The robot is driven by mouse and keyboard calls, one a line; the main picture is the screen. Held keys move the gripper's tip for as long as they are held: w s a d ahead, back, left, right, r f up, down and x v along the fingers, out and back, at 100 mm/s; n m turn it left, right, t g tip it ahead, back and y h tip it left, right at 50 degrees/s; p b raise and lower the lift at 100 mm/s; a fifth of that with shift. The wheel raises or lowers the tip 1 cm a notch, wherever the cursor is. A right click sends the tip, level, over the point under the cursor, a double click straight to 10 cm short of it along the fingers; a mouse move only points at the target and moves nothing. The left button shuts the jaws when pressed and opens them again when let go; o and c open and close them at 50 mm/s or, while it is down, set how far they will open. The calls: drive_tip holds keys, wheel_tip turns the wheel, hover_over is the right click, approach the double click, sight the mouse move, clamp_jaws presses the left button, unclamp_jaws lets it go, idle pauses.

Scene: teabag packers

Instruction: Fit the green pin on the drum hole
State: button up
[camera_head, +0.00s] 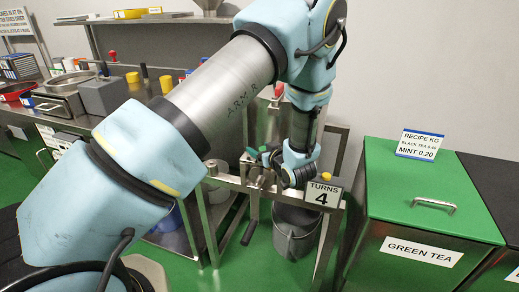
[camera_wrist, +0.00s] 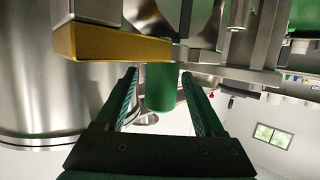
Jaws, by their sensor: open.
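The green pin (camera_wrist: 160,88) shows in the wrist view as a green cylinder under a steel frame. My gripper (camera_wrist: 159,75) is open, with one dark green finger on each side of the pin. A large steel curved body, likely the drum (camera_wrist: 45,85), fills the left of the wrist view. I cannot see its hole. In the head view my gripper (camera_head: 263,157) is at the steel stand, left of the "TURNS 4" sign (camera_head: 322,194); my arm hides much of the drum there.
A yellow bar (camera_wrist: 110,43) lies close to the left fingertip. A grey bucket (camera_head: 294,238) stands under the frame. A green tea bin (camera_head: 420,185) with a handle stands at right. A bench (camera_head: 140,95) with pots and tools runs along the left.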

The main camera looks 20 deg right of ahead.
drive_tip(key=b+v, duration=0.2)
drive_tip(key=v, duration=0.8)
drive_tip(key=shift+s, duration=0.1)
